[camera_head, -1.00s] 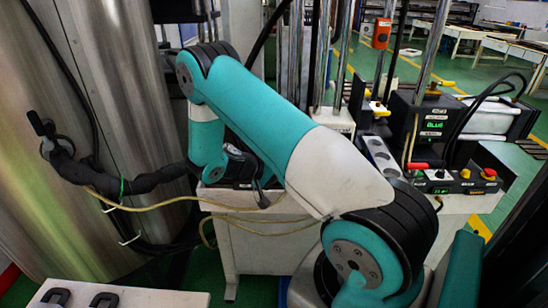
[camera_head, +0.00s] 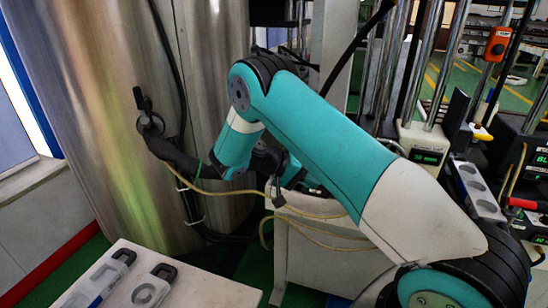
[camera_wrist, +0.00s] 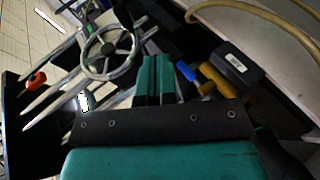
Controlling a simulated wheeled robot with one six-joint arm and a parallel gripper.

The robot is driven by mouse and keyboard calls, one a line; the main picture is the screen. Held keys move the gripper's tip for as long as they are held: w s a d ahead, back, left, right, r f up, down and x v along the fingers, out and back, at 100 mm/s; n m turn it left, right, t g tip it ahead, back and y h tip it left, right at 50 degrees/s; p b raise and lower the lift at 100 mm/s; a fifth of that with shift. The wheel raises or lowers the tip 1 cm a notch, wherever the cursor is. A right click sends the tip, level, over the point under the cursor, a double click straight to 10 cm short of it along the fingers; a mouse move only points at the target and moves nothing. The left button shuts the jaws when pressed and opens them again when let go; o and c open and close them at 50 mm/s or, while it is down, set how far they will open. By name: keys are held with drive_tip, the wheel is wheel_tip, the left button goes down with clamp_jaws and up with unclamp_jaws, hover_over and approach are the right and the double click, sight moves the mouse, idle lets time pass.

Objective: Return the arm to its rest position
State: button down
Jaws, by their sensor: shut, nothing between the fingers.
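My teal and white arm is bent at a raised elbow in the head view, its forearm pointing down near a white cabinet (camera_head: 325,255). My gripper's fingertips are hidden in the head view. In the wrist view, my gripper (camera_wrist: 159,80) shows two teal fingers pressed side by side, shut and empty. Beyond the fingers are a spoked metal handwheel (camera_wrist: 108,50), and a dark block with a label next to blue and yellow-brown cylinders (camera_wrist: 215,80).
A large metal tank (camera_head: 110,100) with a black hose (camera_head: 178,158) stands at left. A white table (camera_head: 210,290) with two grey, dark-handled pieces is at front left. Steel columns and a grey tray with round holes (camera_head: 477,188) stand at right. An orange box (camera_head: 498,43) hangs behind.

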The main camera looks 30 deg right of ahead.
drive_tip(key=s+a+r+n+t+y, duration=0.25)
drive_tip(key=a+r+n+y, duration=0.2)
drive_tip(key=a, duration=0.25)
drive_tip(key=s+a+r+n+t+y, duration=0.1)
drive_tip(key=a+r+n+t+y, duration=0.25)
drive_tip(key=a+r, duration=0.35)
drive_tip(key=s+a+r+n+y, duration=0.3)
drive_tip(key=s+a+n, duration=0.1)
drive_tip(key=s+a, duration=0.3)
drive_tip(key=s+a+r+n+t+y, duration=0.1)
drive_tip(key=s+a+r+n+y, duration=0.2)
drive_tip(key=s+a, duration=0.5)
drive_tip(key=s+n, duration=0.1)
drive_tip(key=s, duration=0.2)
drive_tip(key=shift+r+n, duration=0.3)
drive_tip(key=shift+r, duration=0.05)
